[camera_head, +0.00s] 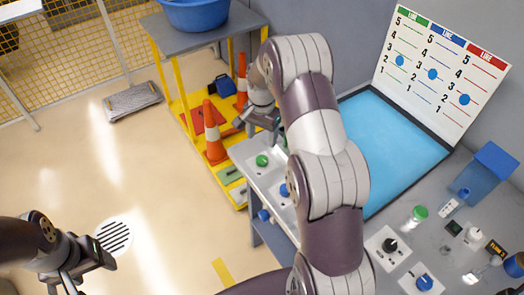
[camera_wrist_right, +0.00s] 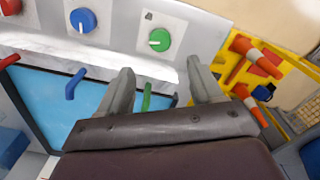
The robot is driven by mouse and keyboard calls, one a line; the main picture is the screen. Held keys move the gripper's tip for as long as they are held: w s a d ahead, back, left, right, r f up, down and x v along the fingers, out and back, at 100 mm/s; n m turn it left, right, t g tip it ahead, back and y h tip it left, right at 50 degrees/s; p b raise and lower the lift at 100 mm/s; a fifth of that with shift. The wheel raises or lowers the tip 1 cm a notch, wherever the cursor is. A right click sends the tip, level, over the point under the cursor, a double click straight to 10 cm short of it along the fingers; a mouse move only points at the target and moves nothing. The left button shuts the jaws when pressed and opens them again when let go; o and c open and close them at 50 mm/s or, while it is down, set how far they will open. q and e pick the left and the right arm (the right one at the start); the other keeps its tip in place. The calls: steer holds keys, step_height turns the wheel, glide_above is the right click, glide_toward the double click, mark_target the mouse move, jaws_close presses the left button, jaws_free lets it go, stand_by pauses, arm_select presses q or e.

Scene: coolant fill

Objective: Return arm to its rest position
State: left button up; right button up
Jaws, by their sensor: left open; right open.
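My right arm (camera_head: 325,150) reaches up across the middle of the head view. Its gripper (camera_head: 258,120) is at the far end, near the left end of the grey bench. In the right wrist view the right gripper (camera_wrist_right: 162,85) is open, with its two fingers apart and nothing held between them. A green knob (camera_wrist_right: 160,39) is on the panel beyond the fingertips, apart from them, and a green spout (camera_wrist_right: 147,97) shows between the fingers. My left gripper (camera_head: 88,270) is open and empty over the floor at the lower left of the head view.
The bench holds a blue basin (camera_head: 395,150), a blue knob (camera_head: 284,190), a green-capped jar (camera_head: 416,216) and a line-marked board (camera_head: 440,72). Left of it, a yellow-framed cart carries traffic cones (camera_head: 213,135) and a blue tub (camera_head: 195,14). The floor (camera_head: 150,180) is mostly clear.

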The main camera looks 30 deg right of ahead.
steer(key=shift+r, duration=1.3)
